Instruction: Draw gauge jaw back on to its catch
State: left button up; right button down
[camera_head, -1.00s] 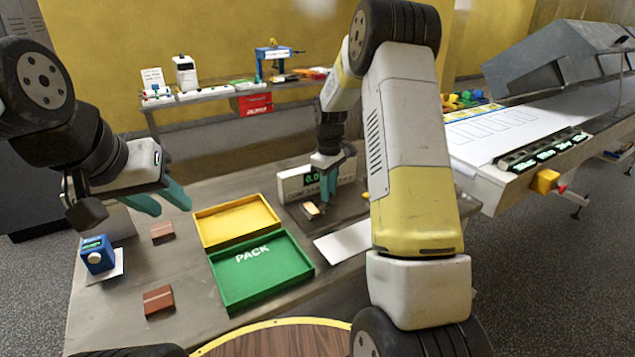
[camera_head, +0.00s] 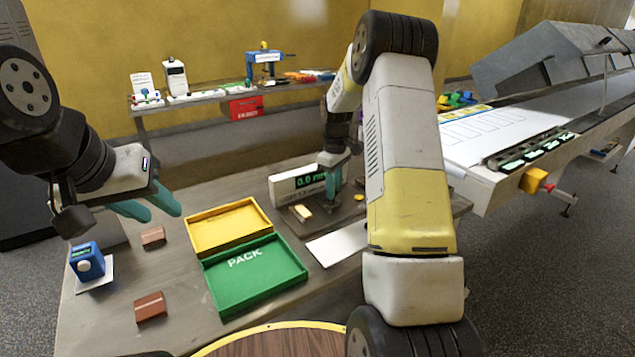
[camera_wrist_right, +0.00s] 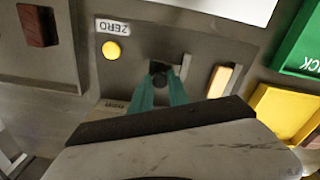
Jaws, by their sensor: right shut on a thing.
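The gauge (camera_head: 297,185) is a white box with a green readout that seems to start 0.0, on a dark base plate on the table. My right gripper (camera_head: 333,200) is down at this base; in the right wrist view its teal fingers (camera_wrist_right: 160,88) are closed on a small dark knob (camera_wrist_right: 158,79), apparently the gauge jaw's. A grey metal piece (camera_wrist_right: 184,66) stands beside it; I cannot tell which part is the catch. My left gripper (camera_head: 148,204) is open and empty above the table's left side.
A yellow tray (camera_head: 192,222) and a green PACK tray (camera_head: 216,293) lie left of the gauge. Two brown blocks (camera_head: 150,307) and a blue device (camera_head: 87,262) are further left. A yellow button (camera_wrist_right: 112,50) sits by a ZERO label.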

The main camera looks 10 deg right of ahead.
jog(key=c, duration=1.3)
grip_release()
jog(key=shift+w+d+r, duration=0.1)
jog(key=shift+w+d, duration=0.05)
jog(key=shift+d, duration=0.15)
jog(key=shift+o, duration=0.2)
jog(key=shift+a, duration=0.1)
notch_tip(320, 180, up, 8)
jog(key=shift+f, duration=0.25)
jog(key=shift+r, duration=0.1)
